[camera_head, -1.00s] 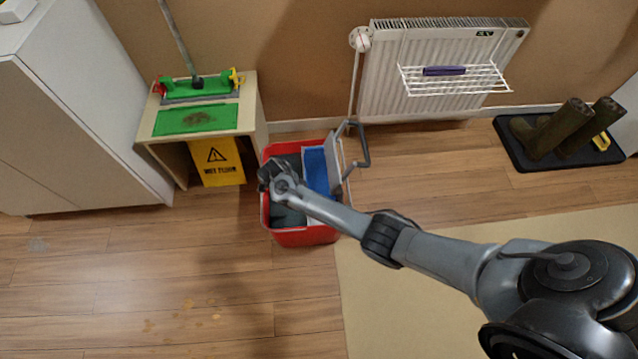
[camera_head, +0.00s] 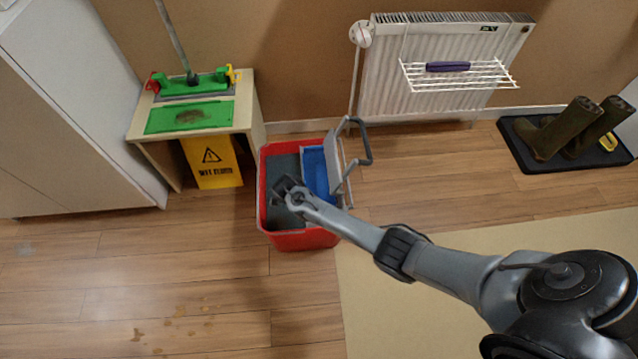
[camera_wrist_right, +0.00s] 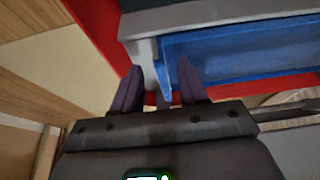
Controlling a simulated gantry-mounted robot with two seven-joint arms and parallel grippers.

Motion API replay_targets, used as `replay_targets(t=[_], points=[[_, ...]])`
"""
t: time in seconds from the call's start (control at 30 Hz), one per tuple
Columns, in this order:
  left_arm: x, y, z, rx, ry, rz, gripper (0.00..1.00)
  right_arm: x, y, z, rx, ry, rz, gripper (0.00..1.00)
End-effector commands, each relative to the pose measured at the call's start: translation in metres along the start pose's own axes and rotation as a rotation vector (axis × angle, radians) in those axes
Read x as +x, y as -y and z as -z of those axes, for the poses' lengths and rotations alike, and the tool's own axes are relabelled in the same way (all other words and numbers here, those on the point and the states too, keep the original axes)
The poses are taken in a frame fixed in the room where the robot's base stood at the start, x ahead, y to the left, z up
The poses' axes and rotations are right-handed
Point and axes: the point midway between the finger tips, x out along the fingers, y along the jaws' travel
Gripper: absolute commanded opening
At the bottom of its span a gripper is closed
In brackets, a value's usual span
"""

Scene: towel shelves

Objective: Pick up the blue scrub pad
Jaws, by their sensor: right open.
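A flat blue piece (camera_head: 317,172) lies in the right part of a red bucket (camera_head: 303,240); I cannot tell whether it is the blue scrub pad or part of the bucket. A blue surface with a pale rim also fills the upper right of the right wrist view (camera_wrist_right: 240,52). My right gripper (camera_head: 283,188) is over the bucket, left of the blue piece, and hides part of the dark grey inside. In the wrist view its two fingers (camera_wrist_right: 161,82) are apart with nothing clearly held, close to the pale rim and blue edge. My left gripper is not in view.
A grey wringer handle (camera_head: 362,145) rises at the bucket's right. A small table with a green mat (camera_head: 188,117) and a yellow wet-floor sign (camera_head: 213,163) stand left. A radiator rack holds a purple brush (camera_head: 447,66). Boots (camera_head: 565,130) stand right.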

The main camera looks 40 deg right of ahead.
Motion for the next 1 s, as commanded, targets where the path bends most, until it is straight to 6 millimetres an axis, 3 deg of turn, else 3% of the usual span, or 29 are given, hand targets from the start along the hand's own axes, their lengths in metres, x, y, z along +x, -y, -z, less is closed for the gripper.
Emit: replay_targets(t=[0.17, 0.43, 1.0], points=[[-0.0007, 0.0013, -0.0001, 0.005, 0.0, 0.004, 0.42, -0.0007, 0.0002, 0.0003, 0.001, 0.0, 0.0, 0.41], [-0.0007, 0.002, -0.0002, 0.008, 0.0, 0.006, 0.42, -0.0006, 0.0001, 0.0003, 0.001, 0.0, 0.0, 0.0], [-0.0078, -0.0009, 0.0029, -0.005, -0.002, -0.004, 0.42, -0.0058, 0.0002, 0.0033, 0.003, 0.0, -0.001, 0.0]])
